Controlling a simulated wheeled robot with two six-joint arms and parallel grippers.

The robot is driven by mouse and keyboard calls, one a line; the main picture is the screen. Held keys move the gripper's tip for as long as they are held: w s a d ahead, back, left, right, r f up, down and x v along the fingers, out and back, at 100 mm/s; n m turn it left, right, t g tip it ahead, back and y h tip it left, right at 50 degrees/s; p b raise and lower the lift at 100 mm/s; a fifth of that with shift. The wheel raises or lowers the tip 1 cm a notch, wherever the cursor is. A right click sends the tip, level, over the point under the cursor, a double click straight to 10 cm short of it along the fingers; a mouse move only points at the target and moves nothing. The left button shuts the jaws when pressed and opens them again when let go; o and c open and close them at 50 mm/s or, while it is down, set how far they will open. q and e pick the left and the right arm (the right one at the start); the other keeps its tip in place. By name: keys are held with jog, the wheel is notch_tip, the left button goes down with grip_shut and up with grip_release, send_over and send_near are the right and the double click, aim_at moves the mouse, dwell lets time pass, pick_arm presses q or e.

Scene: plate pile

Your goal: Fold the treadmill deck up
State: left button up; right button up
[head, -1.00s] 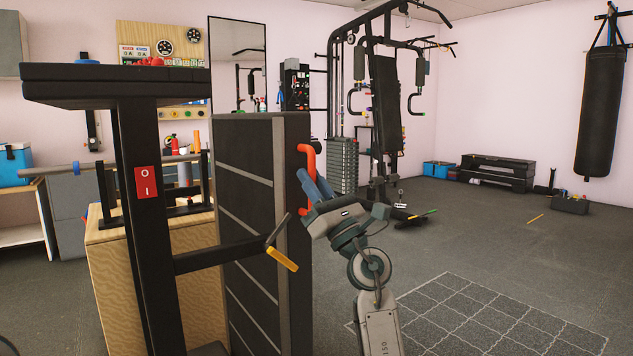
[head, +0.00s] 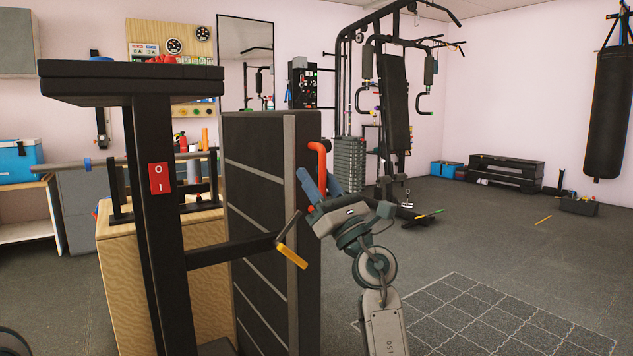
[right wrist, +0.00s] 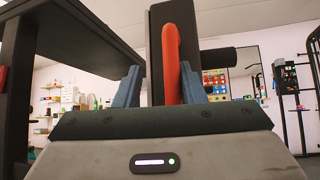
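The treadmill deck (head: 268,215) is a dark panel standing nearly upright behind the black frame post (head: 155,220). A red handle (head: 322,158) sticks out at its upper right edge and also shows in the right wrist view (right wrist: 172,55). My right gripper (head: 320,186) is at the handle. Its blue fingers stand apart, with the red handle between them and nearer the right finger in the wrist view; I cannot tell whether they touch. A yellow-tipped lever (head: 292,257) sits on the frame's side bar. My left gripper is not in view.
The treadmill's flat black top (head: 130,80) overhangs at the left. A wooden box (head: 110,270) stands behind the post. A multi-gym (head: 390,110) and low black steps (head: 505,172) are farther back. The floor at the right is mostly clear.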

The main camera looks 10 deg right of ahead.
jog(key=v, duration=1.1)
jog(key=shift+p, duration=0.45)
